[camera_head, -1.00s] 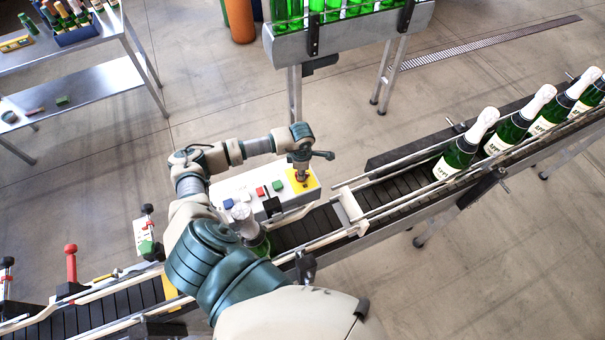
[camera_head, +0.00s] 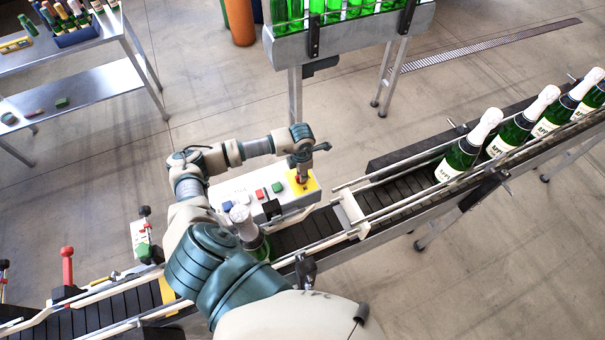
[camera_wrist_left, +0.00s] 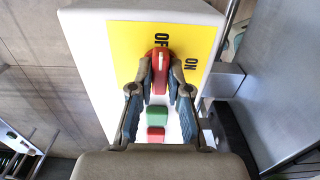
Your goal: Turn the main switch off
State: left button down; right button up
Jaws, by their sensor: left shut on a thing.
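The main switch is a red handle (camera_wrist_left: 160,68) on a yellow plate (camera_wrist_left: 126,45) marked OFF and ON. In the left wrist view the handle lies along the picture's vertical, its upper end towards the OFF label; ON is to its right. My left gripper (camera_wrist_left: 161,88) is shut on the handle, with one finger on each side. In the head view my left gripper (camera_head: 302,178) is over the yellow plate (camera_head: 311,184) at the right end of the white control box (camera_head: 232,187), partly hiding the switch. My right gripper is not in view.
Red and green buttons (camera_head: 261,193) sit on the box beside the plate. A conveyor (camera_head: 290,235) runs along the box, with a bottle (camera_head: 242,218) partly behind my arm. Several foil-topped bottles (camera_head: 459,158) stand on its right part. A metal table (camera_head: 82,88) is at upper left.

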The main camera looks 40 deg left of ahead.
pick_arm(q)
jog(key=shift+a, duration=0.2)
jog(key=c, duration=1.1)
grip_release()
jog(key=shift+s, duration=0.1)
jog(key=shift+a+f, duration=0.1)
notch_tip(320, 180, up, 12)
jog(key=shift+a+f, duration=0.1)
